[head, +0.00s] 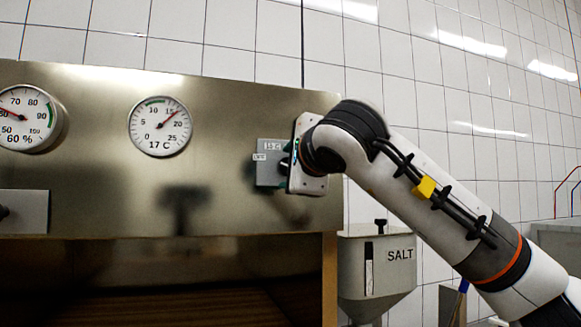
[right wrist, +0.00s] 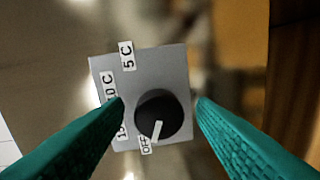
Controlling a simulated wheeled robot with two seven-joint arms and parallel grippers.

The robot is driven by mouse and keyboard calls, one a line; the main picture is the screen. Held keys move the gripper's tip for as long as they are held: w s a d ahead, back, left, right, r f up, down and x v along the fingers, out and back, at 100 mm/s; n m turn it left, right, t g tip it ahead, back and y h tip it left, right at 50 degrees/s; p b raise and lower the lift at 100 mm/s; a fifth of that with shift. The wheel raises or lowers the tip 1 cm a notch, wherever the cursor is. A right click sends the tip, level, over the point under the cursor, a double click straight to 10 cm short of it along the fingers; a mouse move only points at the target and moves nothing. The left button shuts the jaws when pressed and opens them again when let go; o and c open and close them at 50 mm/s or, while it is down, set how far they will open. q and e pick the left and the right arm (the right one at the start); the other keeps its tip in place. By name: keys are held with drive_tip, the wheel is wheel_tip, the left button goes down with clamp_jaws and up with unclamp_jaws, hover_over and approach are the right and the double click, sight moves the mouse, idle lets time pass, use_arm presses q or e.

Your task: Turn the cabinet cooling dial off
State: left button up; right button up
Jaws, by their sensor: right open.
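The cooling dial is a round black knob (right wrist: 162,114) with a white pointer, on a grey plate (right wrist: 139,70) labelled 5 C, 10 C, 15 C and OFF. The pointer is turned toward the OFF label (right wrist: 147,145). My right gripper (right wrist: 160,100) is open, its two teal fingers on either side of the knob with a gap at each side. In the head view the plate (head: 268,174) is on the cabinet front, and my right gripper (head: 284,163) is in front of it, hiding most of the knob. My left gripper is not in view.
The steel cabinet front (head: 95,110) carries a thermometer gauge (head: 160,127) reading about 17 C and a humidity gauge (head: 28,118) near 60 %. Another grey plate (head: 28,212) with a black knob is at the left edge. A salt hopper (head: 375,265) hangs below my right arm.

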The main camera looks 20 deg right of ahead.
drive_tip(key=s+b, duration=0.3)
drive_tip(key=s, duration=0.9)
drive_tip(key=shift+d+r+b, duration=0.15)
drive_tip(key=shift+r+b, duration=0.25)
drive_tip(key=shift+w, duration=0.1)
